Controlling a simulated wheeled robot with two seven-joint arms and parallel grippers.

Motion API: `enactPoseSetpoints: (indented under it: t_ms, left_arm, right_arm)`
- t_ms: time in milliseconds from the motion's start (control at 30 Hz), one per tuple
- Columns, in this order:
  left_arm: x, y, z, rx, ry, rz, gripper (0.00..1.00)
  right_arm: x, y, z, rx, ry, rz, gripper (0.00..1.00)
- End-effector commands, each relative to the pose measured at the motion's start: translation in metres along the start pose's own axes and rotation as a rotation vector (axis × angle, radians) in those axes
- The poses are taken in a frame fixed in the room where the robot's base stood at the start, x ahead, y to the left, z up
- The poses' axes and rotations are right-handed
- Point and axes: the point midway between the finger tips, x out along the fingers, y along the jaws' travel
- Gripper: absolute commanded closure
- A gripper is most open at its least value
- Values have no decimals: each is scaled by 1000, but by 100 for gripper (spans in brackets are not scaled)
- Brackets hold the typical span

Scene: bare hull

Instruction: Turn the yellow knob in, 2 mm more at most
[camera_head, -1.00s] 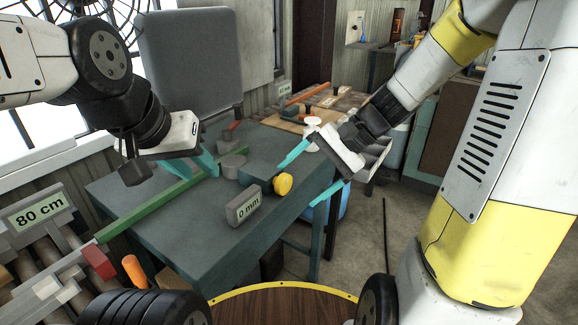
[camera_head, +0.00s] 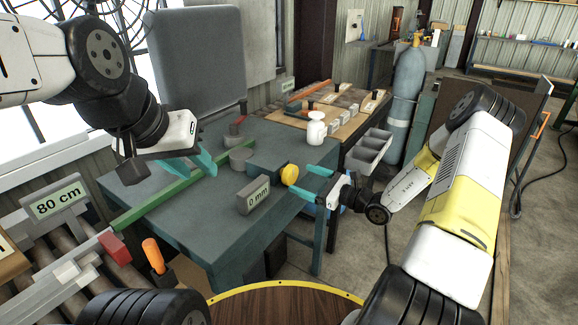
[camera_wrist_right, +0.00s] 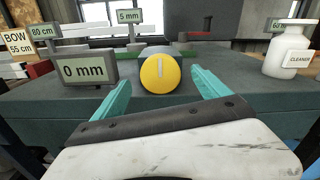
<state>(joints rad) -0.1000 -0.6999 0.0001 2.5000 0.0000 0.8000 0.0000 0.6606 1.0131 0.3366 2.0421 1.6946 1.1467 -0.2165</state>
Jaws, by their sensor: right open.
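The yellow knob (camera_head: 289,174) sticks out from a blue-grey block (camera_head: 266,164) at the table's near right edge. In the right wrist view the knob (camera_wrist_right: 160,74) faces me, with a pale upright mark on its face. A grey display beside it (camera_head: 254,196) reads 0 mm; it also shows in the right wrist view (camera_wrist_right: 84,71). My right gripper (camera_head: 307,181) is open, its teal fingers pointing at the knob, one to each side and apart from it. My left gripper (camera_head: 203,165) hangs over the table's far left part, its teal fingers apart and nothing seen between them.
A green bar (camera_head: 165,198) crosses the blue-grey table (camera_head: 225,222). A white cleaner bottle (camera_head: 316,128) stands behind the knob, and a grey divided tray (camera_head: 371,150) to its right. An 80 cm sign (camera_head: 56,197) stands at the left.

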Motion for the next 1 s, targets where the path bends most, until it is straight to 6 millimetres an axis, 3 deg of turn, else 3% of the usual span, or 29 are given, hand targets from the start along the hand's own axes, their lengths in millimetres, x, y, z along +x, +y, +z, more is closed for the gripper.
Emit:
enactPoseSetpoints:
  t_ms: [300,700,1000]
  left_arm:
    - [0,0,0,0,0,0,64]
    - [0,0,0,0,0,0,64]
    - [0,0,0,0,0,0,64]
  right_arm:
    - [48,1,0,-2,0,4,14]
    - [56,1,0,-2,1,3,16]
    - [55,1,0,-2,1,3,75]
